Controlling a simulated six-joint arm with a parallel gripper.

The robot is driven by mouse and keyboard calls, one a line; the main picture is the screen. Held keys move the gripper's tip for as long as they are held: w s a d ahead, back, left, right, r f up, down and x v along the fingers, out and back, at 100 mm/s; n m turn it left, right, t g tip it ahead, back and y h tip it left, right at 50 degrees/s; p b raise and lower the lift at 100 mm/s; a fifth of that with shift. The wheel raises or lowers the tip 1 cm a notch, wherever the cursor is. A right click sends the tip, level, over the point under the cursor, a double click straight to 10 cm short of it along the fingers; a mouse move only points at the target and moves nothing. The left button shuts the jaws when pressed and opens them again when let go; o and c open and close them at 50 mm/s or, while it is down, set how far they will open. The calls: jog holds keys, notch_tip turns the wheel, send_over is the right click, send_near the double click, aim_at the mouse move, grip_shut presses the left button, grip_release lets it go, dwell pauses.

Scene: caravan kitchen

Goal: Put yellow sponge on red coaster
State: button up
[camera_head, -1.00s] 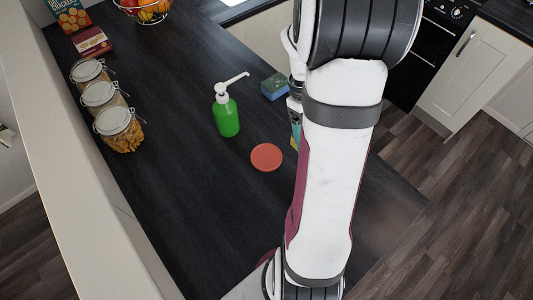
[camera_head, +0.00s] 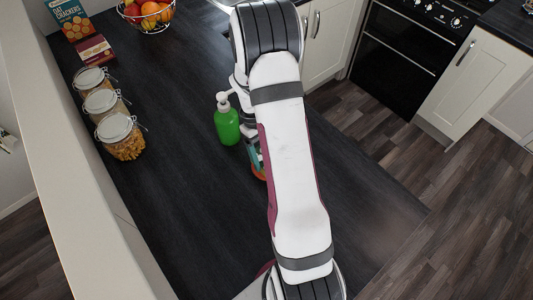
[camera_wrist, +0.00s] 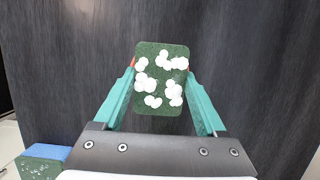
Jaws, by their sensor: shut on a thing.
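My gripper (camera_wrist: 161,75) is shut on a sponge (camera_wrist: 161,108) in the wrist view. The sponge's green scouring face with white foam spots is towards the camera, so no yellow shows. In the head view my gripper (camera_head: 255,155) is mostly behind my arm, and the sponge cannot be made out. I cannot tell whether sponge and coaster touch.
A green soap bottle (camera_head: 227,125) stands close left of the gripper. A blue sponge with a green face (camera_wrist: 40,162) lies at the lower left of the wrist view. Lidded jars (camera_head: 120,136) line the left side. The worktop (camera_head: 190,210) left of my arm is clear.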

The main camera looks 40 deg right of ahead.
jog(key=o, duration=1.4)
jog(key=shift+f, duration=0.1)
jog(key=v, duration=1.2)
jog(key=s+a+r+m+t, duration=0.15)
jog(key=s+a+r, duration=0.25)
jog(key=a+r, duration=0.4)
jog(key=s+a+m+t+y, duration=0.1)
jog(key=s+a+m, duration=0.3)
jog(key=s+a, duration=0.9)
jog(key=s, duration=0.3)
jog(key=shift+t+y, duration=0.35)
jog(key=shift+y, duration=0.05)
jog(key=shift+f, duration=0.1)
